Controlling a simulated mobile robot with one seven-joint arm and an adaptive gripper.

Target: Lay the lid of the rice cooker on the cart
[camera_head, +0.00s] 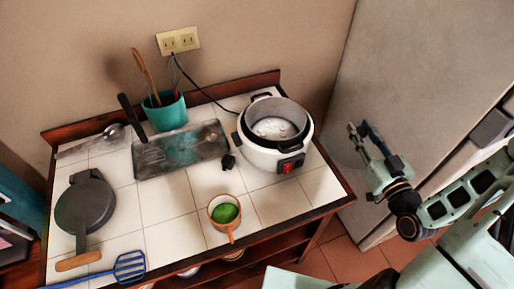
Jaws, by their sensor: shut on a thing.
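The white rice cooker (280,136) stands at the right end of the tiled cart (165,205), its top open and its grey inner pot showing. It has black side handles and a red switch on the front. My gripper (361,130) is off the cart's right edge, in front of the fridge, apart from the cooker. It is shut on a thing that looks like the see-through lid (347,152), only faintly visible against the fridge. The lid's outline and tilt are hard to make out.
A metal tray (190,150), teal utensil pot (165,111), ladle (108,133), dark round pan (85,207), blue spatula (130,266) and orange cup (224,211) stand or lie on the cart. Bare tiles show left of the cup and near the front right. The fridge (405,75) stands right.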

